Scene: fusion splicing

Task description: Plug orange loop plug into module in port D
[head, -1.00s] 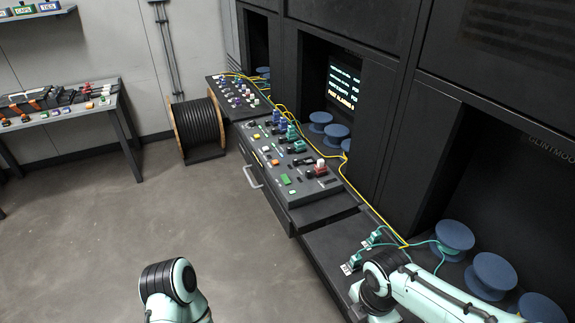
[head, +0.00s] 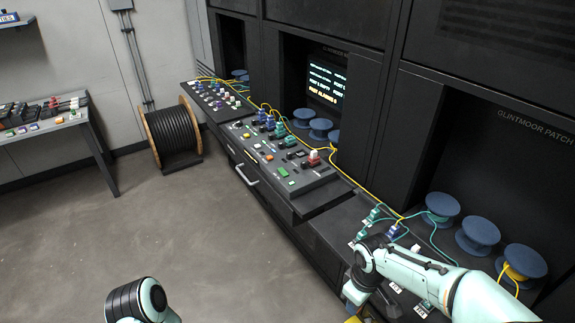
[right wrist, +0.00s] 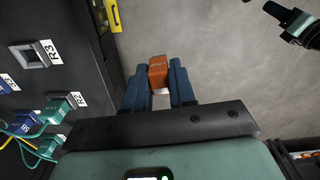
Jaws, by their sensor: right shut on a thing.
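In the right wrist view my right gripper (right wrist: 158,82) has its two blue fingers shut on an orange plug (right wrist: 158,68). The plug is held above the grey floor, beside the dark bench with the labelled ports, and touches no port. In the head view my right arm covers this gripper and plug. A grey control module (head: 283,160) with many coloured plugs and blocks stands on a pulled-out drawer in the middle. I cannot read which port on it is D.
An empty square port labelled R3 (right wrist: 35,54) and a teal plug at R2 (right wrist: 62,107) are on the bench. Yellow and teal cables run along it. Blue spools (head: 478,235) stand in the cabinet bay. A black cable reel (head: 172,135) is on the floor, which is otherwise open at left.

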